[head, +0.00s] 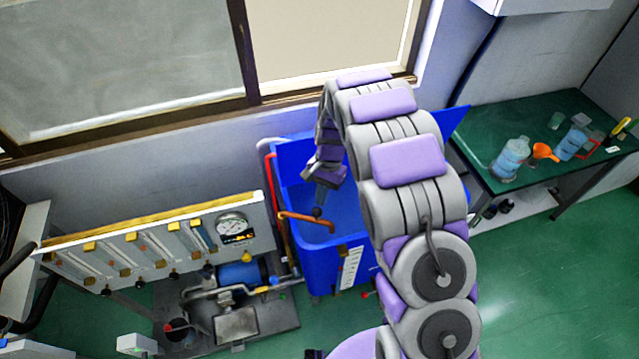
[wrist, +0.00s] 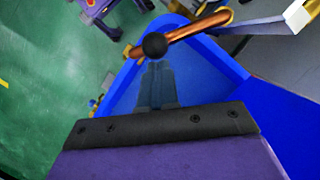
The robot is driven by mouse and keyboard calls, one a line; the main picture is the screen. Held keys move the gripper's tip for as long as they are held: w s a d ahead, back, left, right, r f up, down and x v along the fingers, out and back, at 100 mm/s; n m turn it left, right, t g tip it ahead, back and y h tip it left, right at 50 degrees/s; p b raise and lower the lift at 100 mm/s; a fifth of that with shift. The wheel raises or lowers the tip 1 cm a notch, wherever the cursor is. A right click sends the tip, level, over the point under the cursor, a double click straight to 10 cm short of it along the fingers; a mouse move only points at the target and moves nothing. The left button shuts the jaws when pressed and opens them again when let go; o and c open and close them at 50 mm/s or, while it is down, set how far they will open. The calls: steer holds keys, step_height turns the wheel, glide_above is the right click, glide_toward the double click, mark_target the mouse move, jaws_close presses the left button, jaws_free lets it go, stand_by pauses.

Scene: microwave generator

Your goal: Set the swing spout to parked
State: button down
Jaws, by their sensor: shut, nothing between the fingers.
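The swing spout (head: 306,217) is a copper-coloured curved pipe at the front left rim of a blue tank (head: 320,262). My gripper (head: 320,200) hangs over the tank beside the knob. In the wrist view my gripper's fingers (wrist: 155,72) are together, with their tips just below the knob. I cannot tell whether they touch it. My arm hides the right part of the tank in the head view.
A panel with a round gauge (head: 232,226) and flow tubes stands left of the tank, above a pump (head: 240,274). A green table (head: 530,112) with bottles and an orange funnel (head: 544,151) stands at the right. The green floor at right is clear.

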mark_target(319, 211)
steer(key=shift+s+r+m+p, duration=0.2)
steer(key=shift+s+m+p, duration=0.3)
steer(key=shift+s+m, duration=0.55)
steer(key=s+m+p, duration=0.1)
steer(key=s+m+y, duration=0.1)
steer(key=shift+s+a+m+t+p, duration=0.25)
steer(key=shift+s+a+t+p, duration=0.1)
steer(key=shift+a+t, duration=0.05)
steer(key=s+a+m+t+p, duration=0.2)
steer(key=s+a+m+p, duration=0.2)
steer(key=m, duration=0.3)
steer(key=shift+s+a+f+y+p, duration=0.25)
steer(key=shift+s+y+p, duration=0.15)
steer(key=shift+s+p, duration=0.3)
steer(key=shift+r, duration=0.15)
steer(key=p+v, duration=0.6)
steer(key=v, duration=0.3)
steer(key=shift+d+r, duration=0.25)
steer(key=shift+r, duration=0.1)
steer(key=shift+w+a, duration=0.1)
steer(key=shift+a, duration=0.05)
